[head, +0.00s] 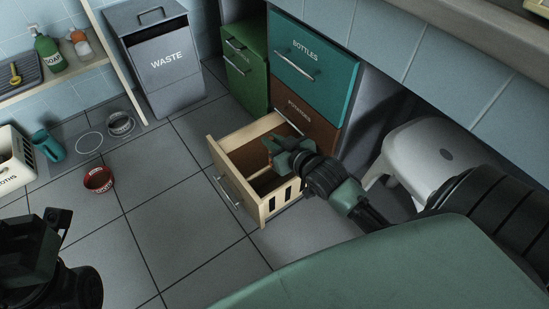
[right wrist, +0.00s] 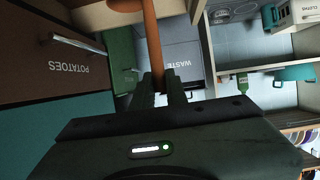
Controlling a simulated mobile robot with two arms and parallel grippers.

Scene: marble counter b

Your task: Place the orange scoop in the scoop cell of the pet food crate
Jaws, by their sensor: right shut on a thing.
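My right gripper (head: 283,147) is over the open light-wood drawer (head: 238,146) in the head view. In the right wrist view its fingers (right wrist: 160,88) are shut on the orange scoop (right wrist: 152,45), whose orange shaft runs up out of the picture. The scoop's far end is cut off there, and in the head view the scoop is mostly hidden by the gripper. I see no readable pet food label; I cannot tell whether the drawer is the pet food crate. My left gripper (head: 40,235) is dark at the lower left, its fingers unclear.
The drawer juts from below the teal bottles drawer (head: 312,60). A grey waste bin (head: 165,75) stands at the back. A red bowl (head: 98,179), a grey bowl (head: 120,123) and a teal jug (head: 48,147) are at left. A white stool (head: 425,150) stands right.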

